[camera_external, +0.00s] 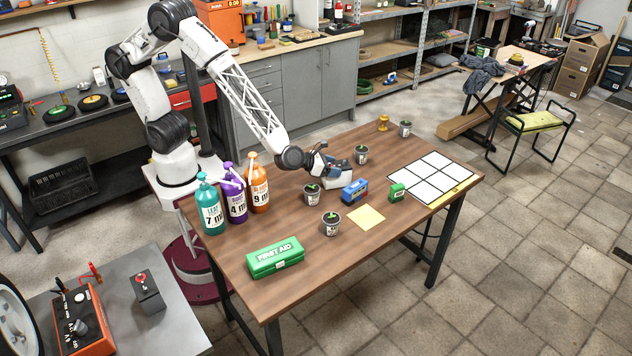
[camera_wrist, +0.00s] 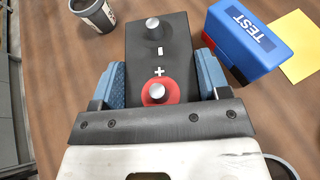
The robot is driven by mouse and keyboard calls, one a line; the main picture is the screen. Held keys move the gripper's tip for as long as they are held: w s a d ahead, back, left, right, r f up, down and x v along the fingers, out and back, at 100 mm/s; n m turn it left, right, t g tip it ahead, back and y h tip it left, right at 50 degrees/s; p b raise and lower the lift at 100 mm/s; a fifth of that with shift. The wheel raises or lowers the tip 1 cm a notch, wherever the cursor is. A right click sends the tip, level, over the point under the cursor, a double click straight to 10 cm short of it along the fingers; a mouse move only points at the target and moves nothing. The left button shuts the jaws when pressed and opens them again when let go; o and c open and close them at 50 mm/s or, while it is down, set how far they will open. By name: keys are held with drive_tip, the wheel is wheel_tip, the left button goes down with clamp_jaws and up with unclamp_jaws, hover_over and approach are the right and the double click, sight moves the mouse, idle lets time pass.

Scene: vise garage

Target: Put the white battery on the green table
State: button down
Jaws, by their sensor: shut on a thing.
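The battery (camera_external: 338,174) has a pale body and a dark top, and is at the middle of the brown wooden table (camera_external: 305,230). In the wrist view the battery (camera_wrist: 155,50) shows its dark top with two metal posts, a minus mark and a plus mark with a red ring. My gripper (camera_external: 322,163) is shut on the battery from above. In the wrist view the blue finger pads of my gripper (camera_wrist: 162,80) press its two sides. I cannot tell whether the battery touches the table. No clearly green table shows; a stool (camera_external: 535,121) at right has a yellow-green seat.
A blue TEST box (camera_external: 354,190), small green box (camera_external: 397,192), yellow note (camera_external: 367,216) and several dark cups (camera_external: 330,224) surround the battery. Three bottles (camera_external: 237,202) and a green first-aid box (camera_external: 275,258) stand left. A white grid sheet (camera_external: 430,178) lies right.

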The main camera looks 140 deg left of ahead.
drive_tip(key=shift+c, duration=0.5)
unclamp_jaws()
drive_tip(key=shift+f, duration=0.15)
drive_tip(key=shift+d+r, duration=0.1)
drive_tip(key=shift+r, duration=0.1)
drive_tip(key=v, duration=0.7)
drive_tip(key=shift+s, duration=0.15)
drive_tip(key=shift+o, duration=0.4)
drive_tip(key=shift+d+r, duration=0.1)
